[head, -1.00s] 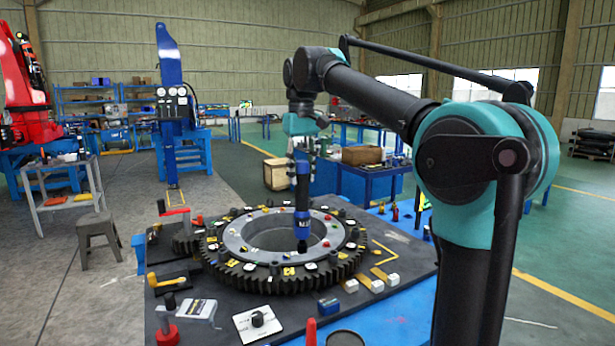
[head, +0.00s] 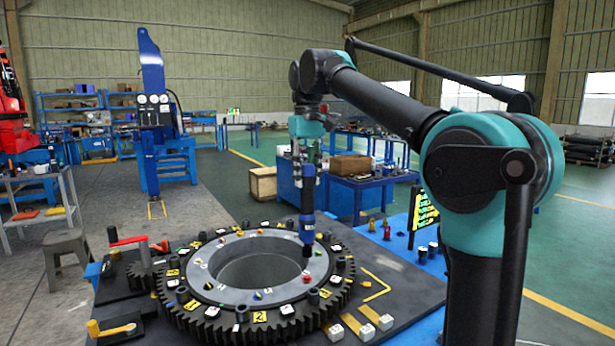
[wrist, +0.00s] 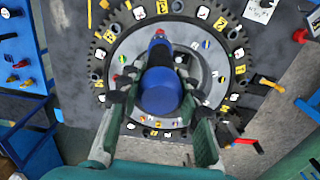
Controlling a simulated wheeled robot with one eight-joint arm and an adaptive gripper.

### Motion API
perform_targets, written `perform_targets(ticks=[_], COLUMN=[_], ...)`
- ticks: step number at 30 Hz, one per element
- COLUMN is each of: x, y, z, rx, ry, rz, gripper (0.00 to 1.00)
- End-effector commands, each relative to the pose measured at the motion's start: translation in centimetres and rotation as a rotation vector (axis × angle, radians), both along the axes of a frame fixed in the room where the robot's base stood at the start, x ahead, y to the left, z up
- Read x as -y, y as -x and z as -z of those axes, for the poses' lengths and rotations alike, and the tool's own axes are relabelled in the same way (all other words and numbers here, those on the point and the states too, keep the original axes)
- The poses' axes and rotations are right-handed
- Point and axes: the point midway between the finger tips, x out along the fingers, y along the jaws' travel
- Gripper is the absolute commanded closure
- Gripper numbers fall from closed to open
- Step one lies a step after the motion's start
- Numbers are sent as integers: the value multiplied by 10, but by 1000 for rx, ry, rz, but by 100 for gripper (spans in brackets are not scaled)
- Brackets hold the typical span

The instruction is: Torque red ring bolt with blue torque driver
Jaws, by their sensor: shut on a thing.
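My gripper (head: 307,176) is shut on the blue torque driver (head: 306,229), which hangs upright with its dark tip pointing down. The driver is over the right side of the grey ring (head: 212,286) on the black gear. In the wrist view, the driver (wrist: 160,92) sits between the two fingers. Several small coloured bolt heads dot the ring. I cannot tell whether the tip touches a bolt.
The black gear (head: 258,328) lies on a dark table plate with yellow and white tags. A red-handled crank (head: 128,241) and a yellow handle (head: 110,329) stand at the left. Small bottles (head: 386,229) stand on the blue surface at the right.

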Motion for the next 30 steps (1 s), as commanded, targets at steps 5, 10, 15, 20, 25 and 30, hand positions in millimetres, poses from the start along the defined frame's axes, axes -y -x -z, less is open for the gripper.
perform_targets(ticks=[5, 10, 15, 20, 25, 30], x=[0, 0, 0, 0, 0, 0], y=[0, 0, 0, 0, 0, 0], z=[1, 10, 23, 36, 47, 54], rx=[0, 0, 0, 0, 0, 0], ry=[0, 0, 0, 0, 0, 0], rz=[0, 0, 0, 0, 0, 0], gripper=[100, 100, 100, 100, 100, 100])
